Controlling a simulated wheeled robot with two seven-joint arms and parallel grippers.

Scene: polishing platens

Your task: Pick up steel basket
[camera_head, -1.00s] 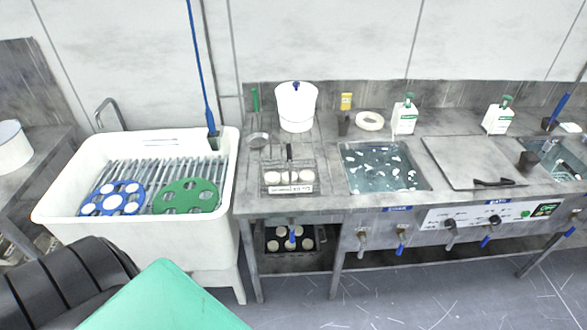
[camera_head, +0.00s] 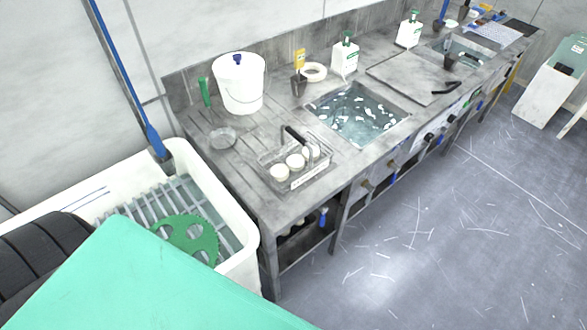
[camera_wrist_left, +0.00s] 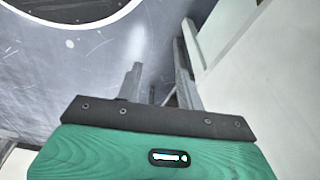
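The steel basket (camera_head: 268,179) stands upright on the steel bench, in front of the white bucket and left of the sink with water. It is a low wire basket with a black handle (camera_head: 296,135) above it. Several round white pieces sit in it, and a pale label is on its front. My left gripper (camera_wrist_left: 158,80) shows only in the left wrist view. Its two fingers are apart with nothing held between them, and the basket is not in that view. My right gripper is in neither view.
A white tub (camera_head: 243,262) with a green holed disc (camera_head: 207,234) stands left of the bench. A white bucket (camera_head: 238,90) and a small shallow dish (camera_head: 223,138) sit behind the basket. The sink (camera_head: 356,114) is to its right. Open floor lies in front.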

